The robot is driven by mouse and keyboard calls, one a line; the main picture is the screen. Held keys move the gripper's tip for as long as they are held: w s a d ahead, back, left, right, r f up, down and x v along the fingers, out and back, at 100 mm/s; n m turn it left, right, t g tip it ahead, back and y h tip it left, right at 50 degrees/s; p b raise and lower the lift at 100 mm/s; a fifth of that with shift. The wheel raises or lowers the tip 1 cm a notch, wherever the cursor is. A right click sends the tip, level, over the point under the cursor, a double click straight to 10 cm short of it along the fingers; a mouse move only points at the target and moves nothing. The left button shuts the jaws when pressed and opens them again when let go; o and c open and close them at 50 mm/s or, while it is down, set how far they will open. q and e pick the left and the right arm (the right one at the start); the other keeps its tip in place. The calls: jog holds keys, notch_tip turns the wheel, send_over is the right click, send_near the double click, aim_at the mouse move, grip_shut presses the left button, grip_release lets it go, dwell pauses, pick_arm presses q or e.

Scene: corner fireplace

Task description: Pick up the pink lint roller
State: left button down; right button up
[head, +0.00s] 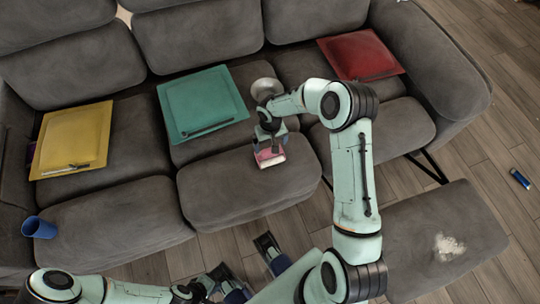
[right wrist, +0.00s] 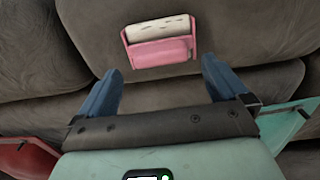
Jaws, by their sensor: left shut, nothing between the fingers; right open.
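The pink lint roller (head: 270,157), with a white roll, lies on the front middle cushion of the grey sofa. It also shows whole in the right wrist view (right wrist: 160,50), beyond and roughly between the fingertips. My right gripper (head: 268,132) is just above the roller in the head view, partly hidden by its own wrist. In the right wrist view its blue fingers (right wrist: 163,82) are spread apart with nothing between them. My left gripper (head: 222,276) is low at the bottom of the head view, far from the roller, shut and empty.
On the sofa lie a yellow tray (head: 75,128), a teal tray (head: 203,92) and a red tray (head: 360,53). A blue cup (head: 38,228) is at the left. White crumbs (head: 448,245) lie on the ottoman (head: 420,220). A small blue object (head: 520,179) lies on the floor.

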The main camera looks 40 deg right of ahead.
notch_tip(320, 180, down, 5)
jog(key=shift+f+b, duration=0.1)
jog(key=shift+b, duration=0.25)
jog(key=c, duration=1.3)
jog(key=shift+o, duration=0.2)
notch_tip(320, 180, up, 20)
jog(key=p, duration=0.3)
